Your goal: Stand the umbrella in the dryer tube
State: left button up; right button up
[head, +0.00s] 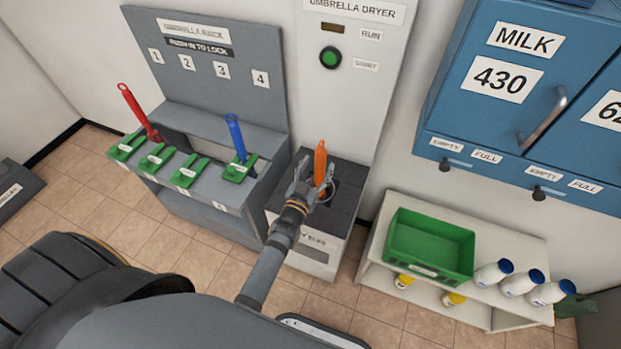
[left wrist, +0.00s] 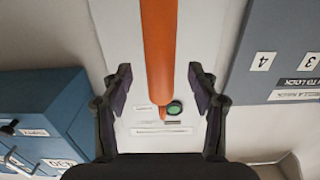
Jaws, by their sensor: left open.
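An orange umbrella (head: 320,158) stands roughly upright at the dryer's dark top; its lower part is hidden by my gripper and the tube. The dryer (head: 352,60) is a white panel with a green button over a dark tube block (head: 349,215) with a dark opening. My left gripper (head: 316,187) is at the umbrella, above the block. In the left wrist view, the orange umbrella (left wrist: 158,45) passes between the spread fingers of my open gripper (left wrist: 160,78), with a visible gap on each side. My right gripper is not in view.
The umbrella rack (head: 215,60) at left holds a red umbrella (head: 138,110) and a blue umbrella (head: 236,138), with green locks. At right stand a low shelf with a green crate (head: 430,245) and several white bottles (head: 520,282), below blue milk lockers (head: 480,120).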

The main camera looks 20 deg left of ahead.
pick_arm(q)
jog(key=s, duration=0.8)
jog(key=shift+s, duration=0.25)
jog(key=shift+a+r, duration=0.1)
jog(key=shift+a, duration=0.05)
